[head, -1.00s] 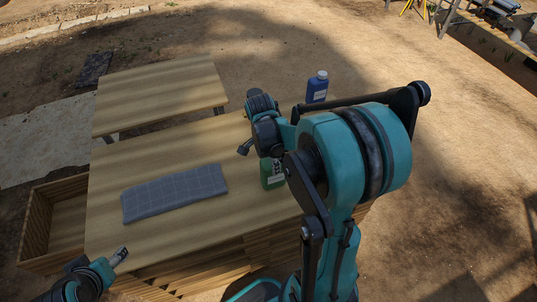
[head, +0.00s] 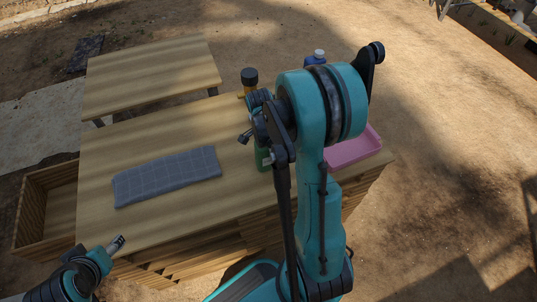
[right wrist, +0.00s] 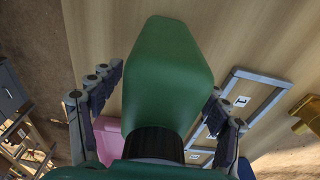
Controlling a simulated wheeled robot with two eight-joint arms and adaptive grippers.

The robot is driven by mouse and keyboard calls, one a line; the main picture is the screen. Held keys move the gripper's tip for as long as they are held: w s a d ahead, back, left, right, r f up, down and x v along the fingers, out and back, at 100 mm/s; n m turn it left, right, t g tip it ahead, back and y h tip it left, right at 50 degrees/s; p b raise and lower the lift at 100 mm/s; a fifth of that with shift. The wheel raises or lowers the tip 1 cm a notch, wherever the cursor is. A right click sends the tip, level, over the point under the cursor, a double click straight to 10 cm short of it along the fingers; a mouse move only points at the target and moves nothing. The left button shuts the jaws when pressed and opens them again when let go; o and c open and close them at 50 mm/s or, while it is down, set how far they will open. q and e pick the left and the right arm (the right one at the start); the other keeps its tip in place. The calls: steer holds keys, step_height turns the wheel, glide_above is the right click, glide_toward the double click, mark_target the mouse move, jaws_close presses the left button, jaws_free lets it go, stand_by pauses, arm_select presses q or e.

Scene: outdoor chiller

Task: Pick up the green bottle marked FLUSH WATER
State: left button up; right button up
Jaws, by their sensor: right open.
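The green bottle (head: 262,159) stands on the wooden table in the head view, mostly hidden behind my right arm. In the right wrist view the green bottle (right wrist: 166,72) fills the middle, its black cap (right wrist: 155,143) toward the camera. Its label cannot be read here. My right gripper (right wrist: 165,84) is open, one finger on each side of the bottle, with visible gaps. In the head view my right gripper (head: 256,131) is at the bottle, partly hidden by the arm. My left gripper (head: 117,243) is at the table's front left; its jaw state is unclear.
A grey checked cloth (head: 165,176) lies left of the bottle. A pink tray (head: 356,149) is at right. A grey numbered frame (right wrist: 232,75) shows in the wrist view.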

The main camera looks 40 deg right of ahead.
steer(key=c, duration=1.5)
steer(key=shift+r, duration=0.1)
